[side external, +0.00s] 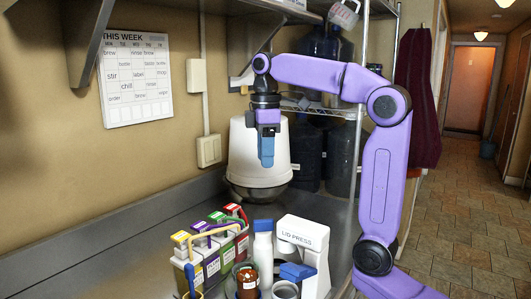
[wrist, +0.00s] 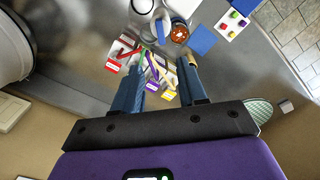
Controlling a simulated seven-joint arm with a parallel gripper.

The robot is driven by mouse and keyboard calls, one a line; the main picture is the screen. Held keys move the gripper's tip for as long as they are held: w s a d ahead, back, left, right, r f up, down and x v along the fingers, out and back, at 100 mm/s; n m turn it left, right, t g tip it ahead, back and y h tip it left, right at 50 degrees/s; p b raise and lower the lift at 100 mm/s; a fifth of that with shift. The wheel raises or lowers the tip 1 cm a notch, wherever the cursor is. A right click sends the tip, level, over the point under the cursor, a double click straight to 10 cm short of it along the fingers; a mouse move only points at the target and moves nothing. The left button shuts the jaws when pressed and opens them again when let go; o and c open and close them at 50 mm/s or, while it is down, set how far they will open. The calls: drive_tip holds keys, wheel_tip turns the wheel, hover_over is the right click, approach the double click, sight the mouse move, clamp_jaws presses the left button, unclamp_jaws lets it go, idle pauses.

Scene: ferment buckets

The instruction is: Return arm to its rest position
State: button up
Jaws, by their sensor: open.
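My gripper (side external: 266,150) hangs pointing down above the steel counter, in front of a large white upturned bucket (side external: 243,155) in the side view. In the wrist view, my gripper's two blue fingers (wrist: 161,64) stand apart with nothing held between them. The fingertips are well above the row of colour-topped boxes (side external: 212,247), which lies beyond them in the wrist view (wrist: 145,72). I cannot tell from the side view whether the gripper touches the bucket.
A white lid press (side external: 303,236), a white bottle with a blue cap (side external: 263,247) and an amber jar (side external: 246,281) stand at the counter's front. Dark jugs (side external: 340,150) stand behind my arm. A shelf is overhead. The counter left of the boxes (side external: 110,245) is clear.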

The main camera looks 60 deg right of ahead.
idle(0.3)
drive_tip(key=s+a+f+n, duration=0.1)
drive_tip(key=s+a+f, duration=0.2)
drive_tip(key=s+a, duration=0.1)
drive_tip(key=s+a+f+n+y, duration=0.1)
drive_tip(key=s+a+f+n, duration=0.1)
drive_tip(key=s+a+f, duration=0.2)
drive_tip(key=s+a+f+n, duration=0.2)
drive_tip(key=s+a+f, duration=0.1)
drive_tip(key=s, duration=0.4)
drive_tip(key=shift+s+a+f+y, duration=0.3)
drive_tip(key=shift+s+a, duration=0.05)
drive_tip(key=shift+a, duration=0.2)
drive_tip(key=s+d+f+m+h, duration=0.1)
drive_tip(key=s+f, duration=0.6)
drive_tip(key=f, duration=0.3)
drive_tip(key=shift+s+d+f, duration=0.2)
drive_tip(key=shift+s, duration=0.05)
